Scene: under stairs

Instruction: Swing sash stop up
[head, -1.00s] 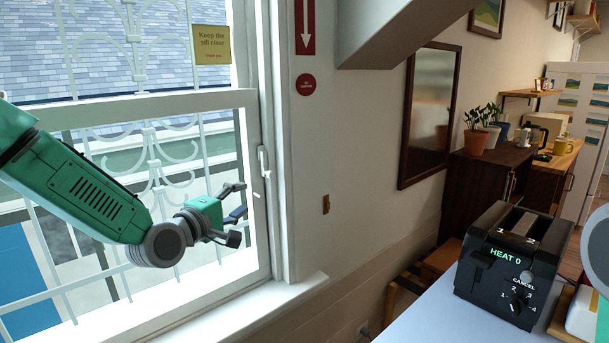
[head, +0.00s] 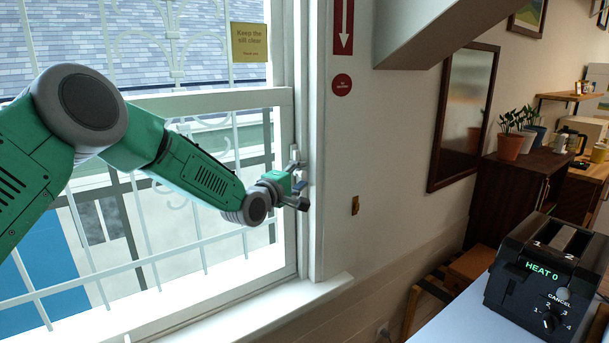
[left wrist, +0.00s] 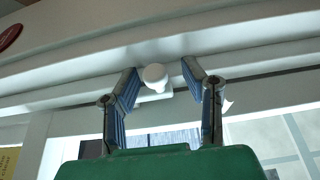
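The sash stop is a small white piece on the white window frame at the right edge of the sash. In the left wrist view its round white end (left wrist: 155,74) shows between my fingers. In the head view the stop (head: 303,175) is mostly hidden behind my left gripper (head: 297,181). That gripper is open, one finger above the other in the head view. In the left wrist view its blue-padded fingers (left wrist: 162,82) stand apart on both sides of the stop, with a gap visible on each side. My right gripper is not in view.
The window sash (head: 200,101) has a white grille behind it. The sill (head: 260,315) below is clear. A yellow sign (head: 249,42) hangs on the glass. A black toaster (head: 550,275) stands on a table at the right. A dark-framed mirror (head: 463,115) hangs on the wall.

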